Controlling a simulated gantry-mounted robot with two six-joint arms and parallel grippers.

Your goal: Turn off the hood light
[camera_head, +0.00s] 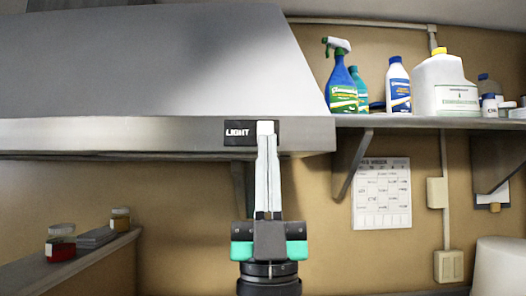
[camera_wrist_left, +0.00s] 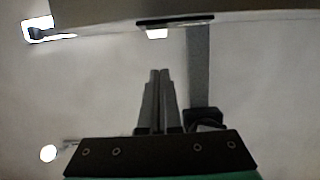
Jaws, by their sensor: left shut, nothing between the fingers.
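The metal range hood (camera_head: 150,60) fills the upper left of the head view. A small black panel marked LIGHT (camera_head: 238,133) sits on its front lip near the right end. My left gripper (camera_head: 265,128) points upward, its fingers together and empty, with the tips over the right part of that panel. The fingers cover the switch area, so I cannot see the switch position or whether the tips touch it. In the left wrist view the closed fingers (camera_wrist_left: 160,72) stand below the hood's edge, where a dark strip (camera_wrist_left: 176,20) shows. My right gripper is not in view.
A shelf (camera_head: 430,122) right of the hood holds a spray bottle (camera_head: 343,85), other bottles and a large white jug (camera_head: 444,85). A bracket (camera_head: 350,165) stands below it. Jars (camera_head: 60,243) sit on a low ledge at left. The wall below the hood is mostly clear.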

